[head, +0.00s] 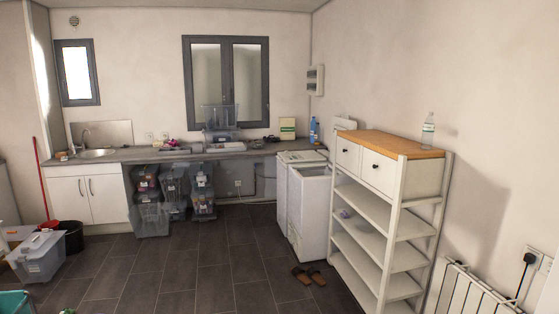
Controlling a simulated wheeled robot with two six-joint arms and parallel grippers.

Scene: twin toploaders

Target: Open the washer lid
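Two white top-loading machines stand side by side against the right wall, behind the shelf unit. The far machine (301,156) has a flat top that looks shut. The shelf unit hides the right side of the near machine. I cannot tell which machine is the washer. Neither of my grippers is in view.
A white shelf unit (392,232) with a wooden top (393,143) stands right of the machines, with a bottle (428,131) on it. Brown sandals (308,275) lie on the floor before it. Plastic bins (150,205) stand under the counter. The tiled floor (205,270) is mostly clear.

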